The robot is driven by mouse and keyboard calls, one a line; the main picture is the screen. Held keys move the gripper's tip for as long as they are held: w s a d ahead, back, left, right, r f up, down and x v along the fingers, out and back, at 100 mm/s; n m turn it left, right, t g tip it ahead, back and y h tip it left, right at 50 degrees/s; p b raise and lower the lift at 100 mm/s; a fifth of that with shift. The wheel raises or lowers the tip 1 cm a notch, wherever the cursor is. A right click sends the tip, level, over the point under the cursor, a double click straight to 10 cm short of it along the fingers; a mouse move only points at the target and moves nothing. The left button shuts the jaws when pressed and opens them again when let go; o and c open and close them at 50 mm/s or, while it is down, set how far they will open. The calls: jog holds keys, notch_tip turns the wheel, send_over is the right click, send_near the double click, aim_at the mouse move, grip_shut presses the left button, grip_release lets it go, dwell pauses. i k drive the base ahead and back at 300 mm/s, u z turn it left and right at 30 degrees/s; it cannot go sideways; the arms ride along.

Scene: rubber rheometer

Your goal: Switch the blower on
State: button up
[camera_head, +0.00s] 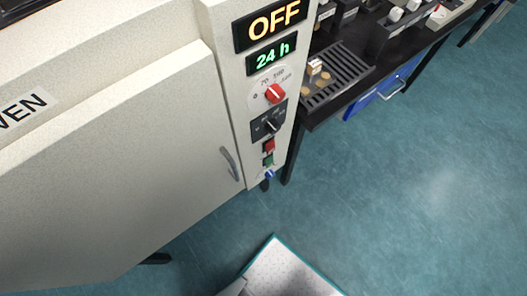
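The oven (130,150) fills the left side, its door shut, with a grey handle (230,163). Its control panel has a display reading OFF (270,24) and a green display reading 24 h (271,54). Below them are a red knob (274,94) on a numbered dial and a black rotary knob (270,126). Further down are a red button (269,145), a green button (268,160) and a small blue knob or switch (269,174). The labels are too small to tell which control is the blower's. My gripper is not in view.
A dark bench (355,95) stands right of the oven, with a slotted rack (338,78) holding small pieces, and other equipment behind. A blue drawer (388,88) is under it.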

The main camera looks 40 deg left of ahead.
aim_at(269, 161)
jog(key=k, duration=0.75)
jog(key=u, duration=1.05)
jog(key=i, duration=0.5)
jog(key=z, duration=2)
jog(key=k, duration=0.3)
jog(key=u, duration=1.2)
